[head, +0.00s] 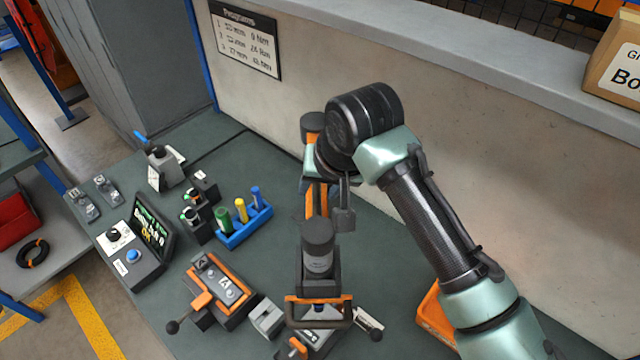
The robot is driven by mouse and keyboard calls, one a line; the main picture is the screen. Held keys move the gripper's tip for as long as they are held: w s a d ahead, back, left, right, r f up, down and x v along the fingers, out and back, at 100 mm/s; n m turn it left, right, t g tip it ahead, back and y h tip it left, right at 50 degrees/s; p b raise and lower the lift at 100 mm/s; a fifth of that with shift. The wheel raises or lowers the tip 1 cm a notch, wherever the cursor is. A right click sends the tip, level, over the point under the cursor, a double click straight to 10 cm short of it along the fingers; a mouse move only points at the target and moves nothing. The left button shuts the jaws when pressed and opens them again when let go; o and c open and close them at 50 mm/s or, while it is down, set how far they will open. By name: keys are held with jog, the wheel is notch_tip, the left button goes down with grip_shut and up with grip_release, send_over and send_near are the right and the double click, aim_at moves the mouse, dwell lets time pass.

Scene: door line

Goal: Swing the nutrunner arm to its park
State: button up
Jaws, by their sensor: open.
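The nutrunner arm has a dark post cap (312,124) by the wall and an orange link (316,200) running toward the front. At its front end hangs the nutrunner (318,246), a dark and grey cylinder, above an orange and black handle frame (318,312). My arm reaches in from the lower right, and its wrist covers part of the link. My gripper (343,212) is open beside the link, mostly hidden by my wrist; I cannot tell whether it touches. I cannot tell which thing is the park.
Left on the bench are a control box (132,262) with a lit display, a blue rack (236,226) of coloured sockets, a grey stand (162,167) and an orange-plated fixture (218,284). An orange bin (430,315) is partly behind my arm. A wall closes the back.

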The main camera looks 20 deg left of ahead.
grip_shut()
dwell(1.3)
